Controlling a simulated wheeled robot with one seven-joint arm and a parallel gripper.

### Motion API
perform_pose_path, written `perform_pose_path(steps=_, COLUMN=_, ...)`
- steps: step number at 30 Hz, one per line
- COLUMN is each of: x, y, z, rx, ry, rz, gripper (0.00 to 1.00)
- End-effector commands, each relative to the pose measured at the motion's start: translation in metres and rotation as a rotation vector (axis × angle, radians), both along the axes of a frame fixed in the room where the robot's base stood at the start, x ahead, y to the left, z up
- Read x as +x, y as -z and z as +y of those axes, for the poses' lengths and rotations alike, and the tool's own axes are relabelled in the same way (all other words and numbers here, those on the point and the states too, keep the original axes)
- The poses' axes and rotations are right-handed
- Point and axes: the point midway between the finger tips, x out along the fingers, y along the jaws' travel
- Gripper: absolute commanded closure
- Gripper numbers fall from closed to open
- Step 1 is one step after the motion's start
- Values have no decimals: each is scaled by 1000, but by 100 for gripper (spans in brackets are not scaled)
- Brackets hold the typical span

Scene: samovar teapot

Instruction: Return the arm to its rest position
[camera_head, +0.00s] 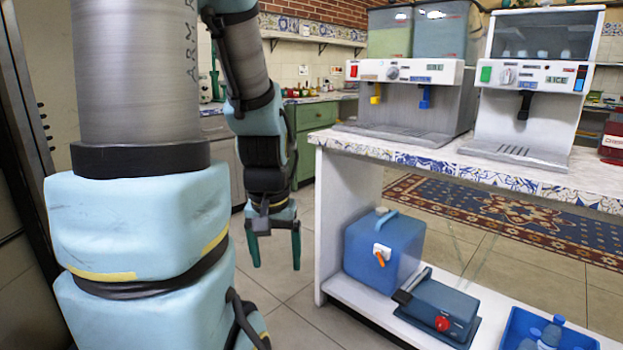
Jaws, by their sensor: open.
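My gripper (275,250) hangs from my arm left of the white counter, with its fingers pointing down. Its two dark green fingers are apart, and nothing shows between them. It hangs in front of the tiled floor and appears clear of the counter. My arm's large light-blue and grey links fill the left of the view. No samovar or teapot shows in this view.
The tiled-edge counter (450,163) carries two drink machines (405,100), (525,85). Its lower shelf (365,307) holds a blue box (385,250), a dark blue device (440,305) and a blue crate (515,325). Green cabinets (312,118) stand behind. Floor left of the counter is open.

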Motion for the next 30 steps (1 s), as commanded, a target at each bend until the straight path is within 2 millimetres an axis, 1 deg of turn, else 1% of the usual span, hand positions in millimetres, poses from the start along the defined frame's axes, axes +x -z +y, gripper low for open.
perform_pose_path(steps=1, x=0, y=-33, z=0, rx=0, ry=0, rz=0, gripper=18)
perform_pose_path(steps=12, x=0, y=-144, z=0, rx=0, ry=0, rz=0, gripper=18)
perform_pose_path(steps=15, x=0, y=-167, z=0, rx=0, ry=0, rz=0, gripper=18)
perform_pose_path(steps=18, x=0, y=-183, z=0, rx=0, ry=0, rz=0, gripper=18)
perform_pose_path(steps=21, x=0, y=-191, z=0, rx=0, ry=0, rz=0, gripper=18)
perform_pose_path(steps=30, x=0, y=-190, z=0, rx=0, ry=0, rz=0, gripper=18)
